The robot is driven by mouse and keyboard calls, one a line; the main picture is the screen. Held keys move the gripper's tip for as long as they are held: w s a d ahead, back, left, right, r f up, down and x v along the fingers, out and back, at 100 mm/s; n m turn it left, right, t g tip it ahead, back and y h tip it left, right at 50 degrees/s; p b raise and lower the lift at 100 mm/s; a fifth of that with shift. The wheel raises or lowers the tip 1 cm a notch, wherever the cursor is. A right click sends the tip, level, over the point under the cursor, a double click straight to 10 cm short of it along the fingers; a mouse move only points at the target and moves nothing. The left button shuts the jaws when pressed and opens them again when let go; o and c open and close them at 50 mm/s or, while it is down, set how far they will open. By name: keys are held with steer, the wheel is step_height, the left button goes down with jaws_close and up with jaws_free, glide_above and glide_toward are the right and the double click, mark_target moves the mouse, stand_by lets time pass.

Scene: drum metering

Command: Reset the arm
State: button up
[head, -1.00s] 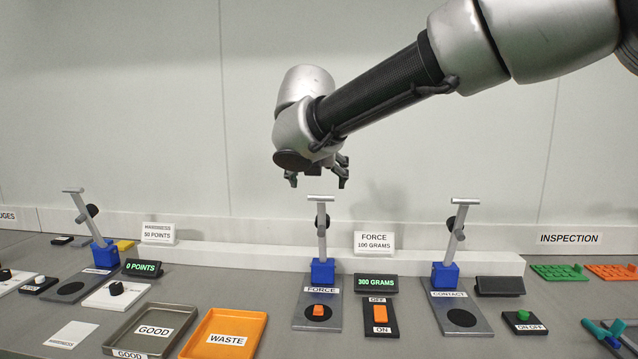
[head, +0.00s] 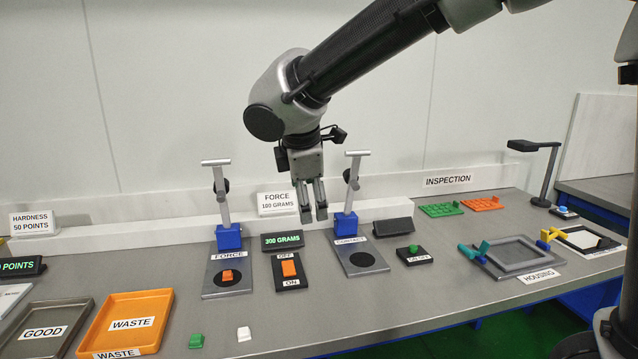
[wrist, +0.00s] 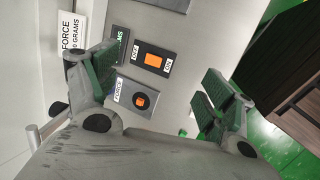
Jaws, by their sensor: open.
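My arm reaches in from the upper right in the head view. My gripper (head: 312,205) hangs fingers down above the bench, between the force press (head: 229,236) and the contact press (head: 346,226). In the wrist view my gripper (wrist: 155,85) has its fingers spread apart, with nothing between them. An orange piece (head: 228,275) sits on the round pad of the force press; it also shows in the wrist view (wrist: 141,99). The orange rocker switch (head: 289,268) stands beside it. The force display (head: 283,241) reads 300 GRAMS.
Left are the GOOD tray (head: 78,315) and orange WASTE tray (head: 164,302). A green block (head: 196,341) and white block (head: 244,334) lie near the front edge. Right are a green button box (head: 414,253), a housing frame (head: 512,257), green and orange racks and a lamp (head: 545,185).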

steer(key=s+d+m, duration=0.6)
steer(key=d+m, duration=0.1)
steer(key=d, duration=0.6)
steer(key=s+d+m, duration=0.6)
steer(key=d, duration=0.7)
steer(key=s+d+m, duration=0.7)
steer(key=d, duration=0.6)
steer(key=shift+f+m+y, duration=0.25)
steer(key=shift+m+y, duration=0.05)
